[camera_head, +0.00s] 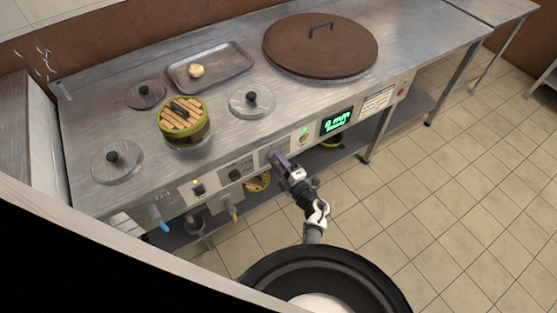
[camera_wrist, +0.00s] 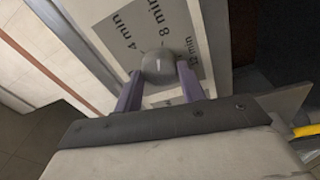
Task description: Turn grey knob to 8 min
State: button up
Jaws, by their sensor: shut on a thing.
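The grey knob (camera_wrist: 157,66) is round and sits on a pale dial plate (camera_wrist: 172,35) printed with 4 min, 8 min and 12 min. In the wrist view the 8 min label lies above the knob, 4 min to the upper left and 12 min to the right. A small light mark on the knob's face runs roughly up the picture, toward the 8 min label. My gripper (camera_wrist: 157,88) is shut on the knob, one purple finger on each side. In the head view my gripper (camera_head: 278,158) is at the counter's front panel and hides the knob.
Above, the steel counter (camera_head: 215,140) bears a bamboo steamer (camera_head: 184,120), a tray (camera_head: 225,72) and round lids. Tiled floor is open at right.

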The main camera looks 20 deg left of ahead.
jog(key=shift+m, duration=0.7)
jog(key=shift+p, duration=0.3)
jog(key=o, duration=1)
jog(key=shift+c, duration=0.2)
jog(key=b+v, duration=0.3)
jog(key=v, duration=1)
jog(key=shift+s+d, duration=0.25)
jog(key=shift+s, duration=0.1)
